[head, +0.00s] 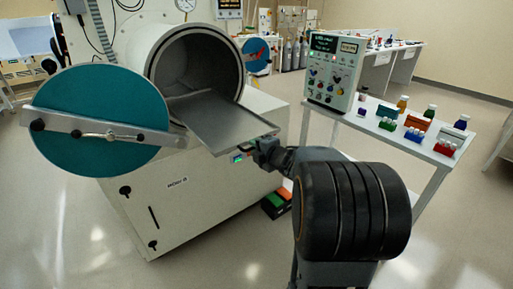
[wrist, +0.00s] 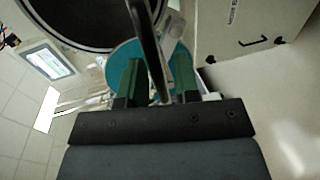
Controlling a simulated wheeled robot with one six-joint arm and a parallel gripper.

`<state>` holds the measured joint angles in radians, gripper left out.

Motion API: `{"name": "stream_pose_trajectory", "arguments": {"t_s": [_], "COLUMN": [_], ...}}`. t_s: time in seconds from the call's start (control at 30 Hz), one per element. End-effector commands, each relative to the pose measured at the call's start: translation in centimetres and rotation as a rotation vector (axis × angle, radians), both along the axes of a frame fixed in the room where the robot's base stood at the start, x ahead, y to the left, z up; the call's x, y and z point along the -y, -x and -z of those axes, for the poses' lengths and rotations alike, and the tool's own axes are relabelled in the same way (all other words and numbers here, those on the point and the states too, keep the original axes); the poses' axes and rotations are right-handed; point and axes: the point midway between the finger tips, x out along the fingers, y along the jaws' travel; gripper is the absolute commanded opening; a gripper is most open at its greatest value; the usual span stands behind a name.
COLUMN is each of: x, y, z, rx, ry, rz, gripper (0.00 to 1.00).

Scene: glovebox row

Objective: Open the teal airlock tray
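The teal round airlock door (head: 95,150) hangs swung open to the left, with a metal bar and handle across it. The metal tray (head: 215,120) sticks out of the round chamber (head: 195,65) toward me. My gripper (head: 265,150) is at the tray's front right corner. In the wrist view, my gripper's green fingers (wrist: 157,82) stand apart on either side of a thin dark bar (wrist: 150,45), apparently the tray seen edge-on, with gaps showing on both sides. The teal door (wrist: 125,55) shows behind them. The tray's front edge is partly hidden by my gripper.
A white side table (head: 400,135) on the right holds a control box (head: 334,70), colored racks and bottles. The white cabinet (head: 190,190) stands under the chamber. An orange and green item (head: 277,203) lies low beside it. Open floor lies at the front left.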

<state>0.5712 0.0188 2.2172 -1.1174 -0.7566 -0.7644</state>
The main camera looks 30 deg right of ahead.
Motion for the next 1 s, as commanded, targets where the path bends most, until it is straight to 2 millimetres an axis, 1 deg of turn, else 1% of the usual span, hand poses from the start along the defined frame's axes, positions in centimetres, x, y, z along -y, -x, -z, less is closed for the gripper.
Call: {"name": "stream_pose_trajectory", "arguments": {"t_s": [0.27, 0.37, 0.43, 0.57, 0.8, 1.0], "x": [-0.1, 0.0, 0.1, 0.4, 1.0, 1.3], "y": [0.0, 0.4, 1.1, 3.3, 8.2, 11.3], "z": [-0.1, -0.2, -0.4, -1.0, -2.0, -2.6], "rx": [0.002, 0.003, 0.003, 0.004, 0.004, 0.002], "ry": [0.0, 0.0, 0.001, 0.002, 0.002, 0.001], "rz": [-0.002, -0.001, 0.0, 0.002, 0.003, 0.003], "gripper": [0.35, 0.35, 0.35, 0.35, 0.35, 0.35]}}
